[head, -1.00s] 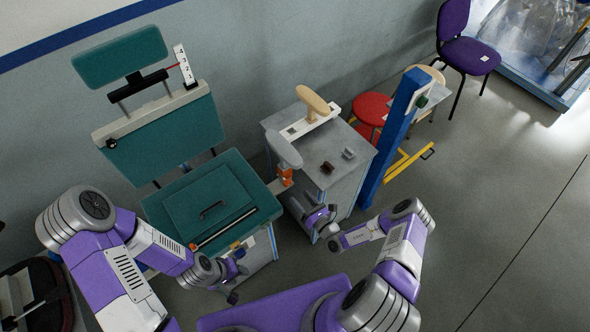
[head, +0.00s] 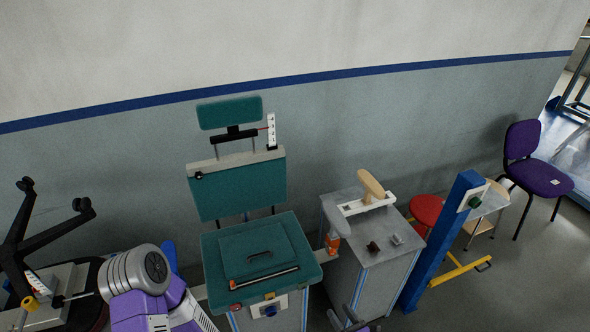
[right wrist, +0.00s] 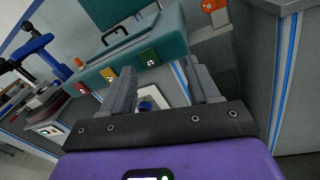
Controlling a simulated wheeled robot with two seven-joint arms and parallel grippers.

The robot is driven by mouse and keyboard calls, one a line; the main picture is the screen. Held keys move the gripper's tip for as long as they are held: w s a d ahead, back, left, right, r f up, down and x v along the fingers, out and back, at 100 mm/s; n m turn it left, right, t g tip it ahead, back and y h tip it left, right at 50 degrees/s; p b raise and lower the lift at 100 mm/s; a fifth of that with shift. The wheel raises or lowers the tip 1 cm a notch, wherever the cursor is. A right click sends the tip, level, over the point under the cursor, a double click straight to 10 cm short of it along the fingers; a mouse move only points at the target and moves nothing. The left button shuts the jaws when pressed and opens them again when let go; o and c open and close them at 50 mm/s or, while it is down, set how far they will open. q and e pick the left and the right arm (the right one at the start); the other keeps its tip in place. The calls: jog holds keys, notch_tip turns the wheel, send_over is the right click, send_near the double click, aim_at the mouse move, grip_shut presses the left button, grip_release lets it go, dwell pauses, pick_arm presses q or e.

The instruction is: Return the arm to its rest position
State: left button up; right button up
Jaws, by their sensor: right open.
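My right gripper (head: 350,320) shows only in part at the bottom edge of the head view, in front of the grey cabinet. In the right wrist view its two grey fingers (right wrist: 160,78) stand apart with nothing between them, so it is open and empty. Behind them is the front of the green seat block (right wrist: 145,55) with its coloured buttons. My left arm shows at the lower left of the head view; its gripper is outside the picture.
The green chair test stand (head: 262,250) is at centre. The grey cabinet (head: 352,252) beside it carries a wooden-topped fixture (head: 371,186) and small blocks. A blue post (head: 440,240) stands to its right. A black chair base (head: 40,235) is at left.

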jog(key=s+a+n+g+y+b, duration=0.2)
jog(key=s+a+n+g+y, duration=0.4)
jog(key=s+a+n+g, duration=0.45)
jog(key=s+a+f+n+g+h, duration=0.2)
jog(key=s+n+g, duration=0.4)
jog(key=s+n, duration=0.1)
jog(key=s+d+f+n+g+h+b, duration=0.1)
jog(key=s+d+n+g+h+b, duration=0.1)
jog(key=s+d+n+g+h, duration=0.3)
pick_arm(q)
notch_tip(320, 180, down, 6)
jog(key=w+b, duration=0.1)
jog(key=shift+w, duration=0.3)
pick_arm(e)
jog(key=w+n+t+h, duration=0.1)
jog(key=n+t, duration=0.1)
jog(key=n, duration=0.1)
jog(key=w+d+r+n+t+h, duration=0.1)
jog(key=n+t, duration=0.1)
jog(key=w+r+n+t+h, duration=0.1)
jog(key=n+t, duration=0.1)
jog(key=n, duration=0.1)
jog(key=shift+w+d+n, duration=0.25)
jog(key=shift+w+n, duration=0.05)
jog(key=shift+n, duration=0.05)
